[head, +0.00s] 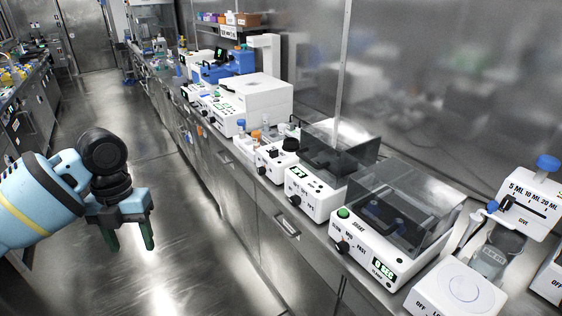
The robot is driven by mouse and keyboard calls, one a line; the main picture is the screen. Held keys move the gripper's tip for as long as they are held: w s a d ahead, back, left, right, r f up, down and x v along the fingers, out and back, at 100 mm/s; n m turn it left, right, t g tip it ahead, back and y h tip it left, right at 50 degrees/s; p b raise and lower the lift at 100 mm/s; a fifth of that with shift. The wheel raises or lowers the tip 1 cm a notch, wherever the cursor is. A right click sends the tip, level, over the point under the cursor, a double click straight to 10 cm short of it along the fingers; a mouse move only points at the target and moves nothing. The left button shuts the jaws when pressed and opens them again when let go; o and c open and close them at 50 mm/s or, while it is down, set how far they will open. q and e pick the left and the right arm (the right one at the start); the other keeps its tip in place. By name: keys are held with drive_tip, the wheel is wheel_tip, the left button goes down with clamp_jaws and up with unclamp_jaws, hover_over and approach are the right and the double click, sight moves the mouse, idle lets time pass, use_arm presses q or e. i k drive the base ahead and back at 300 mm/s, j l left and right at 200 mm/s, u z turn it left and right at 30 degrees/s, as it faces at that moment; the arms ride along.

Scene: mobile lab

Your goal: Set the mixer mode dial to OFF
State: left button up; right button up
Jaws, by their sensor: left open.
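A small white device with a round black top (290,144), which looks like a vortex mixer, stands on the counter near the middle of the head view. A black dial (262,170) sits on its front face; its labels and pointer setting are too small to read. My left gripper (132,242) is open and empty, with its fingers pointing down over the aisle floor. It is left of the counter and well apart from the dial. My right gripper is not in view.
A steel counter (255,193) carries a white box with a clear lid and green button (388,235), and a white plate device (458,290) marked OFF. A dispenser with a blue knob (548,162) stands at right. The aisle floor (190,265) is clear.

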sight(261, 170)
drive_tip(key=i+j, duration=0.3)
drive_tip(key=i, duration=0.2)
drive_tip(key=i+j+z, duration=0.1)
drive_tip(key=i+j, duration=0.25)
drive_tip(key=i, duration=0.15)
